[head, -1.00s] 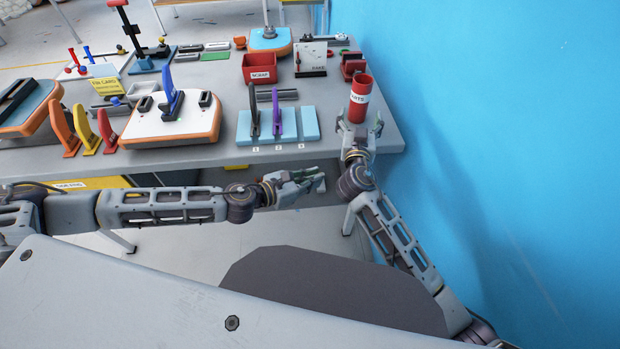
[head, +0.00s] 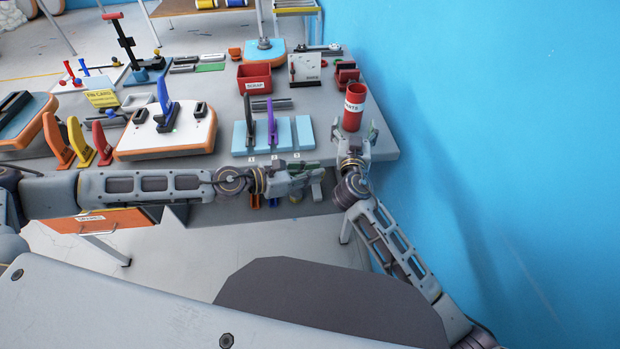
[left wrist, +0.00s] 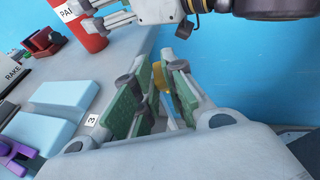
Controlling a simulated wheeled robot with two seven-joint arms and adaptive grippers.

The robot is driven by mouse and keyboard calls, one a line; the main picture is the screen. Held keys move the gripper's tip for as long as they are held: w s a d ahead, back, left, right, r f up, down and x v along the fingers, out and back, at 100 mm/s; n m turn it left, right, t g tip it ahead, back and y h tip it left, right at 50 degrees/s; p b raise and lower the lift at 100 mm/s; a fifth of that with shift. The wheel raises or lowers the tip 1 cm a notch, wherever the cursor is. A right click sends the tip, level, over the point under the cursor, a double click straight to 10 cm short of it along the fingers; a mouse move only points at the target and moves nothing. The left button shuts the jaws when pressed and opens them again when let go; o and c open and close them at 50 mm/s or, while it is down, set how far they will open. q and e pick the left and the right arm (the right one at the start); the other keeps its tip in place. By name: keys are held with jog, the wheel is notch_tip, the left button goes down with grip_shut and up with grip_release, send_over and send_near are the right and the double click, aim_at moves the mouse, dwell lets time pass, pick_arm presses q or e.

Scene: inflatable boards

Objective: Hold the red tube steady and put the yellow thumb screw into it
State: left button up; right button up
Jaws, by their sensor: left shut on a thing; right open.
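The red tube (head: 354,104) stands upright near the right front of the table, with a white label; it also shows in the left wrist view (left wrist: 82,22). My right gripper (head: 355,136) is open at the near side of the tube's base, its fingers spread to either side. I cannot tell whether they touch it. My left gripper (head: 316,176) is at the table's front edge, left of and nearer than the tube. In the left wrist view its green-padded fingers are shut on the yellow thumb screw (left wrist: 158,75), which is mostly hidden between them.
Light blue blocks (head: 303,132) with a purple and a black fin stand left of the tube. A red scrap bin (head: 254,78) and a small red holder (head: 346,73) are behind. A white board with orange sides (head: 165,140) is further left. A blue wall (head: 480,120) closes the right side.

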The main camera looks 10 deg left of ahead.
aim_at(355, 110)
pick_arm(q)
jog(key=w+r+m+g+h, duration=0.1)
jog(key=w+r, duration=0.3)
jog(key=r, duration=0.7)
jog(key=w+r+m+g+h, duration=0.1)
jog(key=w+r, duration=0.2)
jog(key=r, duration=0.7)
jog(key=w+r+m+g+h, duration=0.1)
jog(key=w+r, duration=0.3)
jog(key=r, duration=0.7)
jog(key=w+d+f+n+t, duration=0.1)
jog(key=w+d+f, duration=0.1)
jog(key=w+f, duration=0.2)
jog(key=w+d+f+n+t, duration=0.1)
jog(key=w+d+f+t, duration=0.1)
jog(key=w, duration=0.7)
jog(key=shift+w+d+f+y, duration=0.2)
jog(key=shift+d+f+y, duration=0.1)
jog(key=shift+d+f, duration=0.55)
pick_arm(e)
jog(key=shift+w, duration=0.15)
jog(key=shift+w+a, duration=0.2)
jog(key=shift+w, duration=2.7)
jog(key=shift+w+a, duration=0.15)
jog(key=shift+w, duration=2.75)
